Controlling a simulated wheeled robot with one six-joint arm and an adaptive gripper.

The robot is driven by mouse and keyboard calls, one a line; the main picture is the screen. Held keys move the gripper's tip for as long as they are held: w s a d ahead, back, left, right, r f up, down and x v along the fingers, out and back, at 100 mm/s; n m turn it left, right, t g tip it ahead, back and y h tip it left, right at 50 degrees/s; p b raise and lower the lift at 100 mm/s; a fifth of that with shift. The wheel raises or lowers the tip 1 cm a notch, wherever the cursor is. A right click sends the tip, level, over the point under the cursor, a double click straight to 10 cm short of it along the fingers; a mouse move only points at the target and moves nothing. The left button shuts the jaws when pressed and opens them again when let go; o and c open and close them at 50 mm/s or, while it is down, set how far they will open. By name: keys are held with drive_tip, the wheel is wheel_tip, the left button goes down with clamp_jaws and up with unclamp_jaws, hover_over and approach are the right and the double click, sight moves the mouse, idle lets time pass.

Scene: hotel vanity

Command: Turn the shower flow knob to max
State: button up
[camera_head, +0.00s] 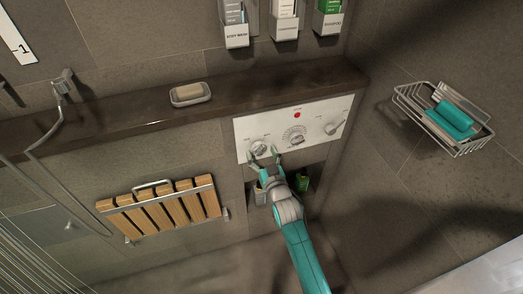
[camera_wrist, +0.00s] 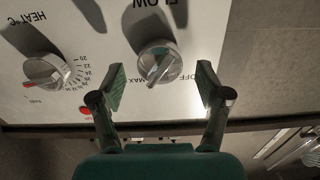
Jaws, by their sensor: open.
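The round metal flow knob (camera_wrist: 158,62) is on a white control panel (camera_wrist: 100,110), with the FLOW, MAX and OFF labels inverted in the wrist view. Its raised grip runs slanted, its lower end between the MAX and OFF labels; I cannot tell which end is the pointer. In the head view the flow knob (camera_head: 258,147) is the left one on the panel (camera_head: 243,126). My gripper (camera_wrist: 161,84) is open, its fingers to either side of the knob in the picture, with no contact visible. In the head view my gripper (camera_head: 263,157) is just below the knob.
A heat dial (camera_wrist: 46,71) is beside the flow knob; another knob (camera_head: 332,127) is at the panel's right. A ledge (camera_head: 130,112) with a soap dish (camera_head: 190,99) runs above. A folded slatted seat (camera_head: 160,209) is left, a wire basket (camera_head: 470,143) right.

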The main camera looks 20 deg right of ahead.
drive_tip(key=shift+w, duration=0.75)
drive_tip(key=c, duration=1.2)
drive_tip(key=shift+o, duration=0.2)
drive_tip(key=shift+m, duration=1)
drive_tip(key=o, duration=1.2)
drive_tip(key=shift+c, duration=0.2)
drive_tip(key=s, duration=1.2)
